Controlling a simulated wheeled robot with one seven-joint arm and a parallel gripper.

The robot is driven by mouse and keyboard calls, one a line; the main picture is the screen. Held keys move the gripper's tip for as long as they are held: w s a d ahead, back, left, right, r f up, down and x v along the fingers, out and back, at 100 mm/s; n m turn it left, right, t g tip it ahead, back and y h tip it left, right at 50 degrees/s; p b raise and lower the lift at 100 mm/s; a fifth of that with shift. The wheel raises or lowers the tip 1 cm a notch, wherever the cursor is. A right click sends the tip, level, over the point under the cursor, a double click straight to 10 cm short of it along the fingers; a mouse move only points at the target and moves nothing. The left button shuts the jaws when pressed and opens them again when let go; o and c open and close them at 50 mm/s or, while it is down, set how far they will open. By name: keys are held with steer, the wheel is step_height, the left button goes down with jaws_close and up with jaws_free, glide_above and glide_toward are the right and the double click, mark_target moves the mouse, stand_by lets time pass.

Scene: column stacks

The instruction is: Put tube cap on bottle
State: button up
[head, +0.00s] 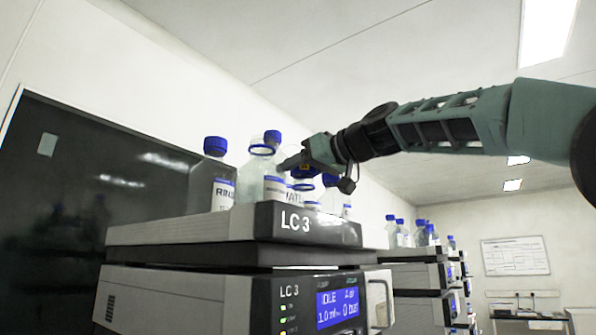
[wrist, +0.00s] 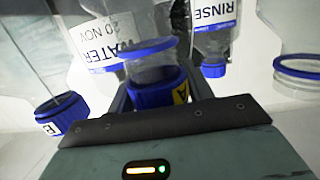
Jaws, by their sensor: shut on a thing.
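My gripper (head: 304,166) is over the bottles on top of the LC 3 stack. It is shut on a blue tube cap with a yellow tag, seen between the fingers in the wrist view (wrist: 158,88). The WATER bottle (wrist: 112,35) has a blue ring around its clear neck, and the held cap is at the mouth of that neck. In the head view the WATER bottle (head: 300,195) is right below the cap. I cannot tell whether cap and neck touch. The fingertips are partly hidden.
A capped RINSE bottle (head: 222,190) stands at the left; it also shows in the wrist view (wrist: 214,38). An uncapped bottle (head: 262,165) stands close left of my gripper. A capped bottle with a tube (wrist: 60,112) is close on the other side. More stacks with bottles (head: 425,238) stand behind.

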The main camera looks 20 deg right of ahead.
steer(key=shift+f+b, duration=0.85)
steer(key=shift+b, duration=0.35)
stand_by(1.1)
steer(key=o, duration=1)
steer(key=shift+o, duration=0.2)
steer(key=shift+s+d, duration=0.1)
steer(key=b+v, duration=0.6)
steer(key=v, duration=1.1)
